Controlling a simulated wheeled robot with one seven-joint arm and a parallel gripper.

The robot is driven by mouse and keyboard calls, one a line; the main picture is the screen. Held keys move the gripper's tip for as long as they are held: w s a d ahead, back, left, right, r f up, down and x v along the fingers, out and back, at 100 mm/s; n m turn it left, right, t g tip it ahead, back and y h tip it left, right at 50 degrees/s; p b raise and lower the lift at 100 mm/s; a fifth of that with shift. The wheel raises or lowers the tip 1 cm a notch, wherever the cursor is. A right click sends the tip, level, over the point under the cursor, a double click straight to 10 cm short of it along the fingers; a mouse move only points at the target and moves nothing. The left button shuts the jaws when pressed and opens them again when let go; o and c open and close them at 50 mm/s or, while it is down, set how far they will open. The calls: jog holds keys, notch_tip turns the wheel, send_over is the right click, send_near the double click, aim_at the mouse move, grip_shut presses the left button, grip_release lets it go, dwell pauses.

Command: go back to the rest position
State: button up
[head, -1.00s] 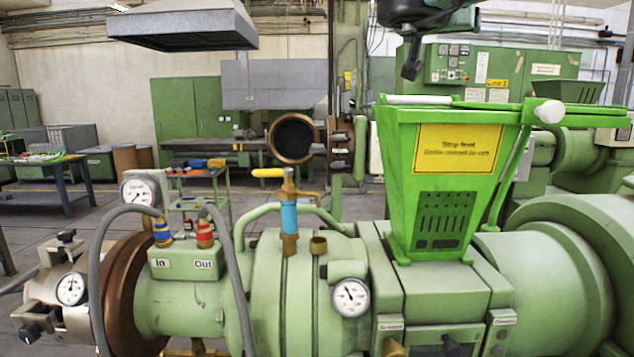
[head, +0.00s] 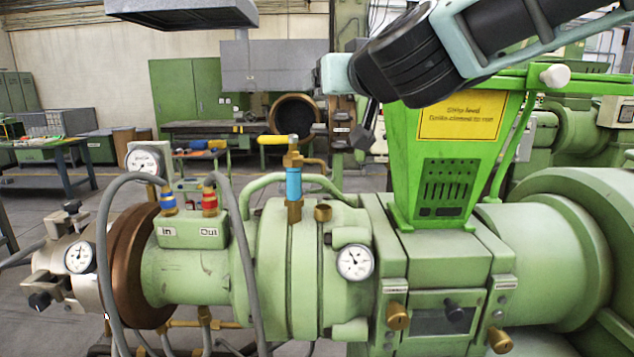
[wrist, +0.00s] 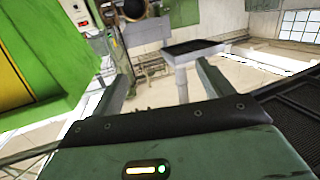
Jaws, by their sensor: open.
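My arm reaches in from the upper right of the head view and crosses in front of the green hopper's top. My gripper (wrist: 160,80) shows in the wrist view with its two fingers wide apart and nothing between them. In the head view only a dark part of the arm's end (head: 367,128) hangs left of the green hopper (head: 447,185), and the finger gap cannot be made out there. The hopper bears a yellow sign (head: 462,117). In the wrist view the green and yellow surface (wrist: 35,60) lies left of my gripper.
The green extruder barrel (head: 275,265) fills the foreground, with a yellow-handled valve (head: 292,180), a dial gauge (head: 355,262) and grey hoses (head: 240,260) standing out. A blue table (head: 65,165) is at the far left. Open floor lies behind the barrel.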

jog(key=s+a+f+n+g+y+b, duration=0.15)
jog(key=s+f+g, duration=0.25)
jog(key=s+f, duration=0.5)
jog(key=s+a+f+n+g+y, duration=0.15)
jog(key=s+f+g, duration=0.4)
jog(key=f, duration=0.65)
jog(key=s+d+f+g+h+b, duration=0.1)
jog(key=s+d+f+g+h, duration=0.2)
jog(key=s+d+f, duration=0.3)
jog(key=s+d+f+n+g+h+b, duration=0.1)
jog(key=s+d+f+g+h, duration=0.2)
jog(key=s+d+f, duration=0.4)
jog(key=s+f+h, duration=0.1)
jog(key=s+f, duration=0.1)
jog(key=s, duration=0.3)
jog(key=shift+s+d+f, duration=0.15)
jog(key=shift+d+f, duration=0.05)
jog(key=shift+d, duration=0.1)
